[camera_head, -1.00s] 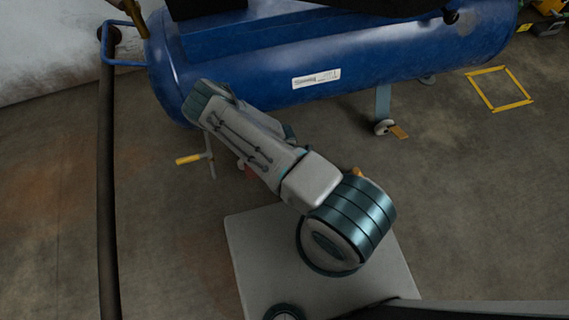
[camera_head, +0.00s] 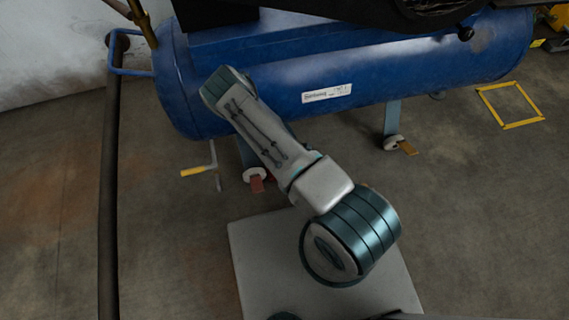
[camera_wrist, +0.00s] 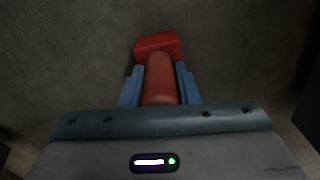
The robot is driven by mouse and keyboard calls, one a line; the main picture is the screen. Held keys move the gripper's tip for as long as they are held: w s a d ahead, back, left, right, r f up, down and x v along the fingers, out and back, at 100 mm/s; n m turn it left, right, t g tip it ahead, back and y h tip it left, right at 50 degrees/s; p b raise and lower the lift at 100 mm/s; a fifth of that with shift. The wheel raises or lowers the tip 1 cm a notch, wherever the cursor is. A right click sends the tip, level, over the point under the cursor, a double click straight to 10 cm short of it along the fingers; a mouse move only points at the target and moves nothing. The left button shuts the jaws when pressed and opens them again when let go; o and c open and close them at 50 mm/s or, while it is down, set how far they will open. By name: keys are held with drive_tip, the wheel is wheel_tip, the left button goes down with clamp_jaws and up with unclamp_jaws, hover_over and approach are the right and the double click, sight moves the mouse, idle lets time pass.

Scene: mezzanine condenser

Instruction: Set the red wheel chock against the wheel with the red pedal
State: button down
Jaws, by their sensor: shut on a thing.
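The red wheel chock (camera_wrist: 158,44) is a red block with a thick round red handle, seen in the wrist view. My gripper (camera_wrist: 159,72) is shut on its handle, with a blue finger on each side. The block end points away from me over bare floor; its height above the floor is unclear. In the head view, a pale wheel with a red pedal (camera_head: 257,184) stands under the left part of the blue compressor tank, partly behind my arm. My gripper and the chock are hidden by my arm there.
The blue tank (camera_head: 400,75) spans the back. Another wheel with an orange pedal (camera_head: 408,147) is on its right leg. A yellow-handled bar (camera_head: 198,171) stands left of the red pedal. A dark pipe (camera_head: 109,210) runs along the left. A yellow floor square (camera_head: 510,122) lies at right.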

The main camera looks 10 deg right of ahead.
drive_tip(key=c, duration=1)
unclamp_jaws()
drive_tip(key=shift+r, duration=0.15)
